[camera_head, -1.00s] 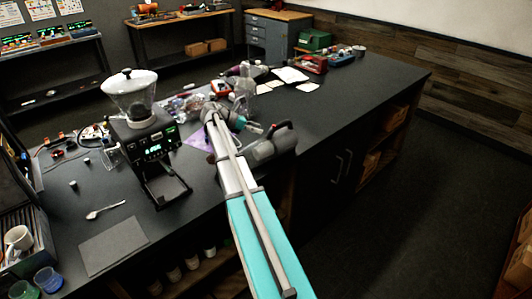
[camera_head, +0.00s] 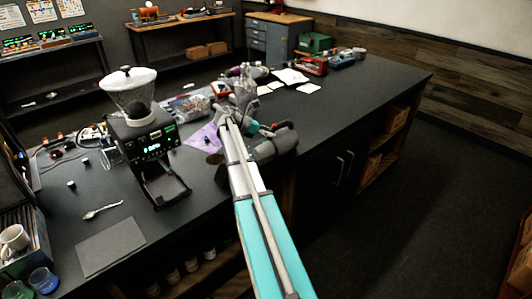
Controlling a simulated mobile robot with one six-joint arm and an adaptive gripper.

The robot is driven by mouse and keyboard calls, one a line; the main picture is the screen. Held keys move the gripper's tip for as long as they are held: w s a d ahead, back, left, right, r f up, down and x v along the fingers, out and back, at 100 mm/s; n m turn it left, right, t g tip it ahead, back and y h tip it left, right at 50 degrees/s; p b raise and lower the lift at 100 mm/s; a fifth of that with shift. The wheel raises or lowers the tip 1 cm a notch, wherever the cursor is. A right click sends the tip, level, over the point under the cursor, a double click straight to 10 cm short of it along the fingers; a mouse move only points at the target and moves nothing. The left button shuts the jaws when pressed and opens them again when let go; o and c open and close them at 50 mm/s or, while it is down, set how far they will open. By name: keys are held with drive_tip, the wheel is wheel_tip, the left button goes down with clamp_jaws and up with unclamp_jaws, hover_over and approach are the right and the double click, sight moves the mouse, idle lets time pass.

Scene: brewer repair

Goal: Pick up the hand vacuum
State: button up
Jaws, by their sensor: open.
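The hand vacuum (camera_head: 276,146) is a grey and dark body lying near the right front edge of the dark counter, just right of my arm. Its dark handle, with a touch of red, is on its upper side. My gripper (camera_head: 268,128) is small in the picture, beyond the teal wrist joint, at the handle side of the vacuum. It is open. The wrist and vacuum overlap in this view, so I cannot tell whether the fingers touch the handle or surround it. My arm hides the vacuum's left end.
A coffee grinder (camera_head: 148,135) stands left of my arm. A purple sheet (camera_head: 204,138) lies between the grinder and my arm. The counter (camera_head: 350,105) is clear to the right of the vacuum.

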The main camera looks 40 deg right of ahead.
drive_tip(key=shift+s+d, duration=0.1)
drive_tip(key=shift+d, duration=0.05)
idle(0.4)
clamp_jaws()
